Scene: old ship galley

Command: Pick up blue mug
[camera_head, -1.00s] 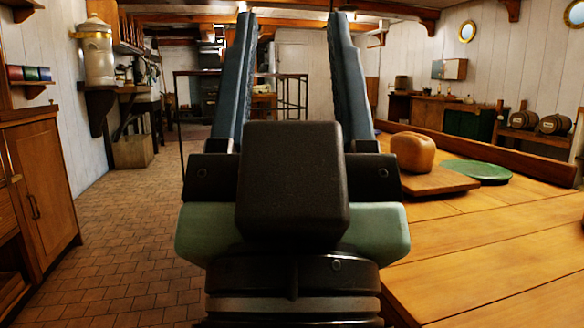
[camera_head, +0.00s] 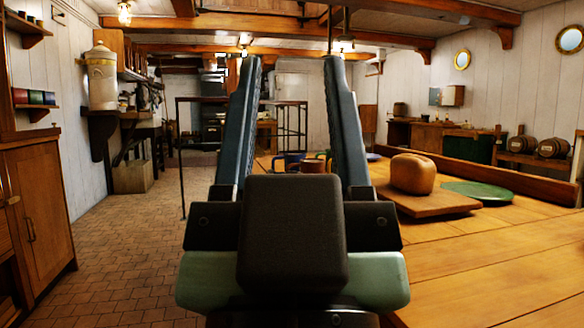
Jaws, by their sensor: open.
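My gripper (camera_head: 291,62) fills the middle of the view, its two long blue-grey fingers upright in the picture and spread apart, with nothing held between them. A small blue mug (camera_head: 291,160) shows in the gap between the fingers, beyond the gripper on the wooden table (camera_head: 490,260). A brown mug (camera_head: 313,167) stands just right of it, with a bit of a green mug (camera_head: 325,156) beside the right finger. The gripper body hides what lies below the mugs.
A bread loaf (camera_head: 412,173) sits on a cutting board (camera_head: 440,202), with a green plate (camera_head: 490,192) beyond. A raised wooden edge (camera_head: 500,172) runs along the table's far side. Open tiled floor (camera_head: 125,240) lies left; a wooden cabinet (camera_head: 45,205) stands at the far left.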

